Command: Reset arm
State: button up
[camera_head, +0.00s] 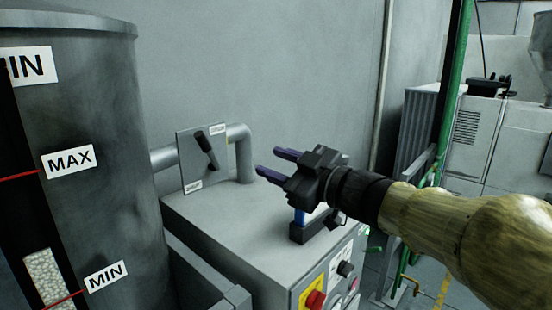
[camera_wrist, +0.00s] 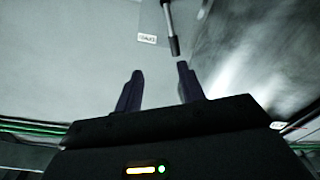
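My arm (camera_head: 440,217) reaches in from the right in the head view. My gripper (camera_head: 266,162) is above the grey machine cabinet, with its two dark fingers apart and nothing between them. The fingers point left, toward a lever (camera_head: 206,150) on a grey plate (camera_head: 192,175), and stop short of it. In the wrist view the gripper (camera_wrist: 159,90) also shows open and empty, with the lever's dark end (camera_wrist: 174,46) beyond the fingertips.
A large grey tank (camera_head: 110,215) with MAX and MIN labels stands at the left. The cabinet (camera_head: 225,225) has a red button (camera_head: 316,299) on its front. A blue-and-black part (camera_head: 299,226) stands under my gripper. A pipe (camera_head: 241,150) runs behind the plate.

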jog(key=w+d+f+m+t+h, duration=0.3)
jog(key=w+d+f+m+h, duration=0.3)
jog(key=f, duration=0.4)
jog(key=s+d+f+m+g+h, duration=0.2)
jog(key=d+f+m+h, duration=0.15)
jog(key=f, duration=0.25)
jog(key=s+d+f+m+g+h, duration=0.1)
jog(key=s+d+f+m+h, duration=0.3)
jog(key=f, duration=0.3)
jog(key=s+d+f+m+g+h, duration=0.1)
jog(key=s+d+f+m+g, duration=0.1)
jog(key=s+f+g, duration=0.6)
jog(key=s+f, duration=0.6)
jog(key=shift+s+d+g, duration=0.2)
jog(key=shift+s+g, duration=0.2)
jog(key=shift+c, duration=0.3)
dwell(1.5)
jog(key=shift+w+a, duration=0.1)
jog(key=shift+a, duration=0.05)
